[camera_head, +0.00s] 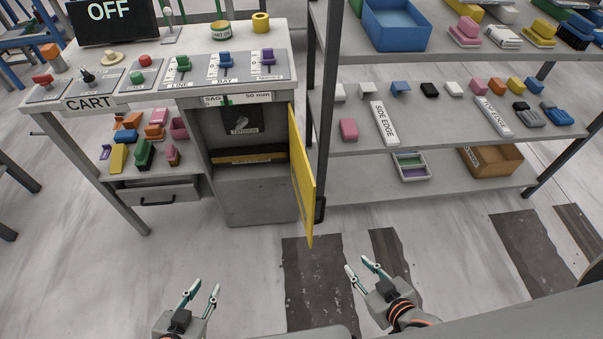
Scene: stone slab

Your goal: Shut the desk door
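The desk (188,70) stands at the left with a grey cabinet under its right end. Its yellow door (302,184) is open, swung outward towards me and seen nearly edge-on, hinged at the cabinet's right side. The cabinet's dark compartment (240,130) is exposed. My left gripper (203,290) is open and empty, low in the view, in front of the desk and left of the door. My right gripper (358,267) is open and empty, below and to the right of the door's lower corner. Neither gripper touches the door.
A shelf rack (430,188) with bins and small coloured blocks stands right of the door, its post close to the hinge side. The floor (225,258) between my grippers and the desk is clear.

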